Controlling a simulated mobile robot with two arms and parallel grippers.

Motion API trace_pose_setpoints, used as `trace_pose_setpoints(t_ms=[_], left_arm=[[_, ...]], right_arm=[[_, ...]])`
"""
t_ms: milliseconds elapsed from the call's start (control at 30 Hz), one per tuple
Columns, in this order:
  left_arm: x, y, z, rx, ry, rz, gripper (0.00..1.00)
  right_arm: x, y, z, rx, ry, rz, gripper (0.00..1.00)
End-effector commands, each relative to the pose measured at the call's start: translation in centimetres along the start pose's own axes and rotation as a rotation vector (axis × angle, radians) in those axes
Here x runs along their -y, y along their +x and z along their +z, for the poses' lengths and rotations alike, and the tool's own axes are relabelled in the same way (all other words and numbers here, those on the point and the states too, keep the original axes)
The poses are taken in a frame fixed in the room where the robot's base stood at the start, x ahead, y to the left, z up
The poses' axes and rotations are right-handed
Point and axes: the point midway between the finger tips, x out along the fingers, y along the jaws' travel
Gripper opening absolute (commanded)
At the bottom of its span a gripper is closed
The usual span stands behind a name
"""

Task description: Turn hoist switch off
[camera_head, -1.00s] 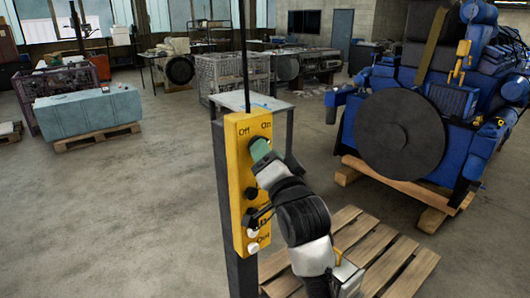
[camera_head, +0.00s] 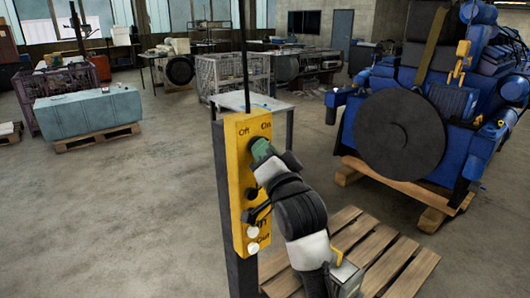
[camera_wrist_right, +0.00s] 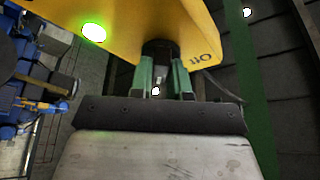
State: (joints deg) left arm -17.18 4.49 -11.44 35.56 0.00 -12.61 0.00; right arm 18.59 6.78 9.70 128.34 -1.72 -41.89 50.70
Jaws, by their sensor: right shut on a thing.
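The yellow hoist control box (camera_head: 238,190) stands on a dark post, with "Off" at its upper left and "On" at its upper right. My right gripper (camera_head: 262,150) is at the top of its front, over the hoist switch. In the right wrist view the green fingers (camera_wrist_right: 161,78) stand on either side of the dark switch knob (camera_wrist_right: 160,48) and are shut on it. An "Off" label shows beside the knob. The gripper hides the switch in the head view, and I cannot tell its setting. My left gripper is not in view.
A lit green lamp (camera_wrist_right: 93,32) shows on the box in the wrist view. Lower on the box are black and white buttons (camera_head: 252,232). A wooden pallet (camera_head: 385,262) lies at the lower right, and a blue engine (camera_head: 470,130) stands behind it.

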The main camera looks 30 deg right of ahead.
Motion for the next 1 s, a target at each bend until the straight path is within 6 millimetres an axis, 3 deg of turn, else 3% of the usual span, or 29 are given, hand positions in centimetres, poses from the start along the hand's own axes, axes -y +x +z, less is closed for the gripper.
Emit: trace_pose_setpoints(t_ms=[367, 1000], left_arm=[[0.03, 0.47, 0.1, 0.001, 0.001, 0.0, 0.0], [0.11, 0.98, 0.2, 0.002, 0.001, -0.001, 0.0]], right_arm=[[-0.25, 0.0, 0.09, 0.002, -0.198, -0.08, 0.0], [-0.45, 0.11, -0.09, 0.004, -0.76, -0.313, 0.0]])
